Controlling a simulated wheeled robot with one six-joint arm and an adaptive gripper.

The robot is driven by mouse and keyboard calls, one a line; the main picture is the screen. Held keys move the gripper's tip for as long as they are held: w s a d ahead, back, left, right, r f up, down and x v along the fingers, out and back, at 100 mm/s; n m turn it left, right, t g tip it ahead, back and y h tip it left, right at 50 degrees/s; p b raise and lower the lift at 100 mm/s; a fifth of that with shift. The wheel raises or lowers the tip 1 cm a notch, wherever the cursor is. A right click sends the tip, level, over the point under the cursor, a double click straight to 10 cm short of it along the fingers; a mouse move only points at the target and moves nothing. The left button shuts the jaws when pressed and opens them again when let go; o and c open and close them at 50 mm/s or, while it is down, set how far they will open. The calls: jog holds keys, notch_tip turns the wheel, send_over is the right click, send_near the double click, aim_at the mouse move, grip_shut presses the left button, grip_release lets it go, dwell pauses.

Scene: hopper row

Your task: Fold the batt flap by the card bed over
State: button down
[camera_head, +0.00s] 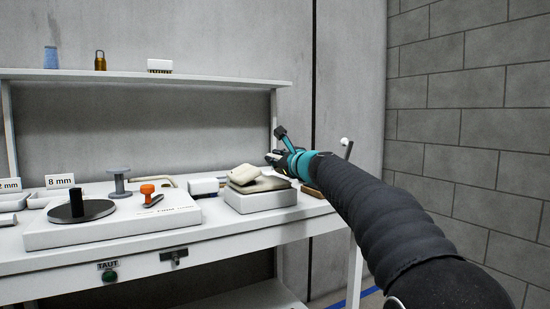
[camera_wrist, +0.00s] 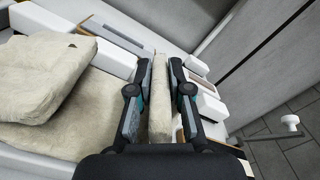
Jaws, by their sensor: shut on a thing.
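The beige batt (camera_head: 262,184) lies on a white block (camera_head: 262,201) at the right end of the bench, with a folded beige pad (camera_head: 242,174) on top of it. In the wrist view, the pad (camera_wrist: 42,75) and batt surface (camera_wrist: 75,125) lie to the left. My gripper (camera_wrist: 159,88) is shut on the batt flap (camera_wrist: 160,115), which stands on edge as a thin strip between the two fingers. In the head view, my gripper (camera_head: 277,147) is just behind and above the batt, and the held flap is mostly hidden. I cannot tell which piece is the card bed.
A white plate (camera_head: 110,232) holds a black spindle (camera_head: 77,207) and an orange-knobbed tool (camera_head: 148,193). A grey spool (camera_head: 120,183) and small white block (camera_head: 204,187) stand nearby. A shelf (camera_head: 140,76) runs above. A white-knobbed post (camera_head: 346,146) stands at the right.

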jog(key=c, duration=1.4)
grip_release()
jog(key=shift+o, duration=0.2)
jog(key=v, duration=1.2)
